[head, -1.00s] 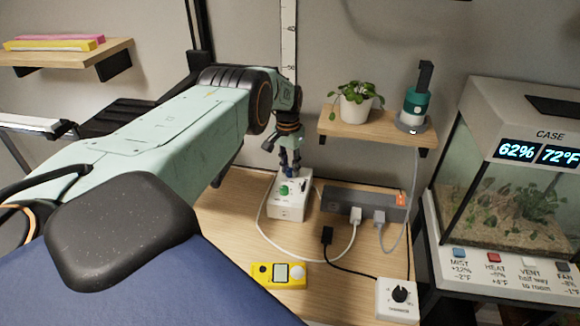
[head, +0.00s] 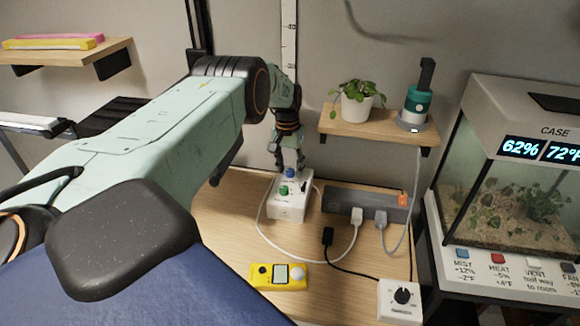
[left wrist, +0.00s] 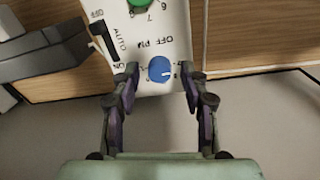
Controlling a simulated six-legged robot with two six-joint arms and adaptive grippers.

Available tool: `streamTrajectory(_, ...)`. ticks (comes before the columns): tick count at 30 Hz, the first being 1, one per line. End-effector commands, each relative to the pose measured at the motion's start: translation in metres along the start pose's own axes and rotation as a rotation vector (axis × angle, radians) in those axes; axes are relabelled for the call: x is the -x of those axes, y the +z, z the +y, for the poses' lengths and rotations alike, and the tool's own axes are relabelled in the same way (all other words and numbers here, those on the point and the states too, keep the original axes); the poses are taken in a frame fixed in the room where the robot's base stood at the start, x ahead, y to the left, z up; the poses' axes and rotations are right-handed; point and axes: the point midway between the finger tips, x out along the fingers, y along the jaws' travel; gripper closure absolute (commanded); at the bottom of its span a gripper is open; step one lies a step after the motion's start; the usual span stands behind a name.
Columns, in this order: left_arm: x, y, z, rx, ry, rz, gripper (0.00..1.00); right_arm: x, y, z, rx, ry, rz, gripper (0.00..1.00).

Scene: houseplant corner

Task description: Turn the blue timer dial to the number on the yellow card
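The blue timer dial (head: 290,173) sits on the white timer box (head: 286,208), beside a green dial (head: 284,190). In the left wrist view the blue dial (left wrist: 160,69) has a pale pointer mark aimed to the right, with printed numbers around it. My left gripper (head: 290,160) is above the box; in the left wrist view its fingers (left wrist: 159,75) are apart, one on each side of the blue dial, with gaps between. I see no yellow card with a readable number. My right gripper is not in view.
A power strip (head: 366,204) with plugs and cables lies right of the box. A yellow device (head: 280,275) and a white dial unit (head: 400,299) are nearer the front. A shelf (head: 378,128) holds a plant (head: 357,101). A glass case (head: 510,190) stands at right.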

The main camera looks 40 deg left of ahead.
Motion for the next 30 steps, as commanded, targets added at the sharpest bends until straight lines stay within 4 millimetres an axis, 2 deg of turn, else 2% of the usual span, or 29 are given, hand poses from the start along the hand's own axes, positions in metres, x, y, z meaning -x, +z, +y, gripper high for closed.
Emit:
streamTrajectory(11,0.006,-0.001,0.0,0.0,0.001,0.001,0.53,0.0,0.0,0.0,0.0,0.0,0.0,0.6)
streamTrajectory(16,0.03,-0.001,0.001,0.0,0.003,0.004,0.53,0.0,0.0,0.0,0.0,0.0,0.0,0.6)
streamTrajectory(24,0.085,-0.001,0.0,-0.001,0.002,0.003,0.53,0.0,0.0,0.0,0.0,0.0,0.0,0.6)
streamTrajectory(30,0.111,0.0,0.0,0.0,0.001,0.001,0.53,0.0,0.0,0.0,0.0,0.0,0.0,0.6)
